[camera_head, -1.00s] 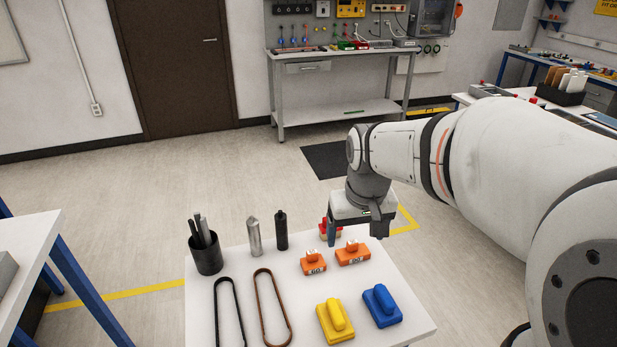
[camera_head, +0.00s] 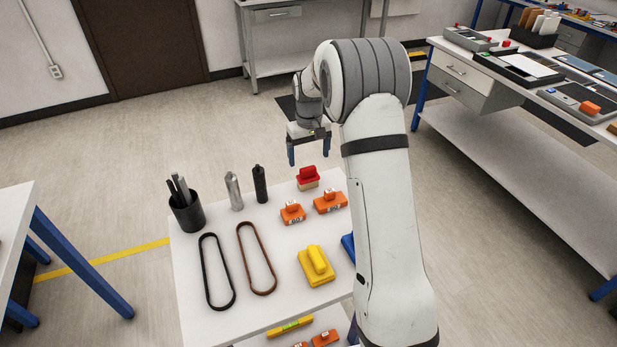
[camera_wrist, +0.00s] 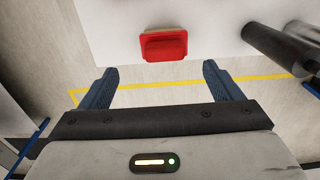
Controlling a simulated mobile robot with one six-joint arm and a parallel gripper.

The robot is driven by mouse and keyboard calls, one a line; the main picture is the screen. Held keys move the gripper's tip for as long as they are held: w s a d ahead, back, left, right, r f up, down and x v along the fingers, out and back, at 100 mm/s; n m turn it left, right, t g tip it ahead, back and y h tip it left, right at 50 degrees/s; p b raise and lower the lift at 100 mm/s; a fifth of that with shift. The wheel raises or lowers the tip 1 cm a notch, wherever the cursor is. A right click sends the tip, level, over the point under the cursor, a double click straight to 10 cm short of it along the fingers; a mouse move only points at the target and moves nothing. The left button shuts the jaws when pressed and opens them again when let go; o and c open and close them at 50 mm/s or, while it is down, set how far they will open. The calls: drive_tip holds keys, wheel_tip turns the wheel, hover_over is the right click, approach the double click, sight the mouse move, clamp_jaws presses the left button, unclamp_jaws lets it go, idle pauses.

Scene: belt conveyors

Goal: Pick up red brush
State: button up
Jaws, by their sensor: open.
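The red brush (camera_head: 308,174) has a red handle block on a tan base. It stands on the white table (camera_head: 205,265) near the far edge, behind two orange brushes. It also shows in the wrist view (camera_wrist: 163,46), at the top middle, ahead of the fingers. My gripper (camera_head: 309,152) is beyond the table's far edge, above and behind the red brush and apart from it. In the wrist view the two blue fingers (camera_wrist: 160,88) are wide apart with nothing between them but floor.
Orange brushes (camera_head: 292,213) (camera_head: 330,202), a yellow brush (camera_head: 317,266) and a partly hidden blue brush (camera_head: 348,247) stand nearer. A black cylinder (camera_head: 260,184), a silver cylinder (camera_head: 234,191), two belts (camera_head: 216,272) and a black cup (camera_head: 187,216) are to the left.

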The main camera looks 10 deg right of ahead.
sight(308, 167)
drive_tip(key=f, duration=0.2)
drive_tip(key=f+p, duration=0.1)
drive_tip(key=f, duration=0.4)
drive_tip(key=shift+s+a+p, duration=0.25)
drive_tip(key=shift+s+p, duration=0.1)
drive_tip(key=shift+s, duration=0.05)
drive_tip(key=shift+r, duration=0.1)
drive_tip(key=shift+c, duration=0.5)
drive_tip(key=c, duration=1)
wheel_tip(308, 167, up, 10)
drive_tip(key=shift+r+b, duration=0.1)
drive_tip(key=shift+b, duration=0.8)
drive_tip(key=o, duration=0.5)
drive_tip(key=c, duration=0.3)
drive_tip(key=shift+s, duration=0.1)
drive_tip(key=shift+c, duration=0.4)
